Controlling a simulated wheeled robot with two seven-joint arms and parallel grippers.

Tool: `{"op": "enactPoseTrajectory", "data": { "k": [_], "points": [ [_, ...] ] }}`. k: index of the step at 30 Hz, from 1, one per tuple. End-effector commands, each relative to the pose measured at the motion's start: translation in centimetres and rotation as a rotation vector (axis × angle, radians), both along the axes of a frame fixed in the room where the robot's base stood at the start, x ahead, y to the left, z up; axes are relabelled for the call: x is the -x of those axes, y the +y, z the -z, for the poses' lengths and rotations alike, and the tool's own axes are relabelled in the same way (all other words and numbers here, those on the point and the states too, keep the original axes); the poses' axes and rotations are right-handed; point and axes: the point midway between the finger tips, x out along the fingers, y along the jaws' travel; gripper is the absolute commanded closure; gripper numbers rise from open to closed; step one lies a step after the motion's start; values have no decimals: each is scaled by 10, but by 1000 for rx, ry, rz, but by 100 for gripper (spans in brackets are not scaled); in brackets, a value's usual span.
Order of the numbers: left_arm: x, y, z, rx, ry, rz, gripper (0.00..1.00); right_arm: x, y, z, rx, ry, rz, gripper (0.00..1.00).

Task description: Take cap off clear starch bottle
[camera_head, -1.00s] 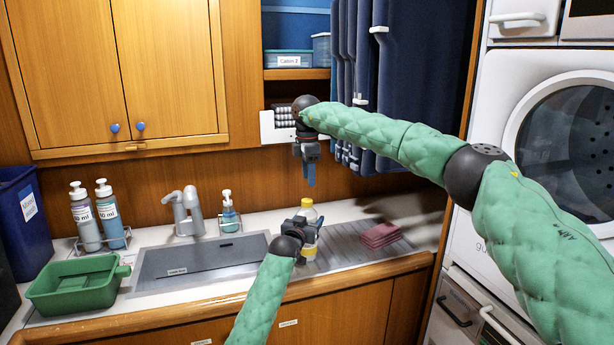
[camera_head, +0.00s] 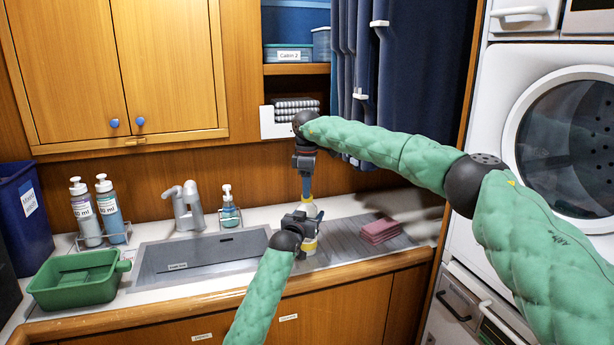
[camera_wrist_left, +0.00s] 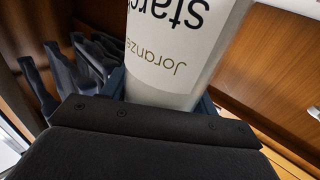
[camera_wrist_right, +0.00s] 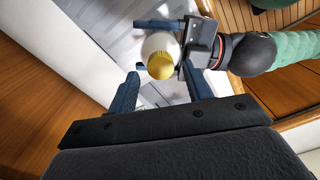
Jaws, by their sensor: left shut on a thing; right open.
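The starch bottle (camera_head: 311,209) is pale, with a yellow cap (camera_wrist_right: 161,66) seen from above in the right wrist view. My left gripper (camera_head: 305,226) is shut around its body at the right end of the sink; the bottle looks upright. The left wrist view shows the bottle's white label (camera_wrist_left: 175,50) with "starch" lettering between the fingers. My right gripper (camera_head: 307,188) points down just above the bottle and is open. In the right wrist view, its fingers (camera_wrist_right: 161,92) lie on either side of the cap, which is mostly hidden in the head view.
A folded pink cloth stack (camera_head: 380,230) lies right of the bottle on the drainboard. A faucet (camera_head: 184,207) and a soap dispenser (camera_head: 229,207) stand behind the sink. A green tub (camera_head: 75,283) and two bottles (camera_head: 97,213) are at the left.

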Motion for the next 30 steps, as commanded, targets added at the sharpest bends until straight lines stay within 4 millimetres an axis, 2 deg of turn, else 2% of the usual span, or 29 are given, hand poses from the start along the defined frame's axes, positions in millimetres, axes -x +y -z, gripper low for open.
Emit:
{"op": "enactPoseTrajectory", "data": {
  "k": [6,14,16,22,30],
  "points": [
    [0,0,-1,1,-2,0,100,0,0,21,0,0,0,50],
    [0,0,-1,1,-2,0,100,0,0,24,0,-1,0,50],
    [0,0,-1,1,-2,0,100,0,0,24,0,-1,0,58],
    [0,0,-1,1,-2,0,100,0,0,23,0,-1,0,97],
    [0,0,-1,1,-2,1,100,-1,-1,23,-1,-2,-34,97]
  ]
}}
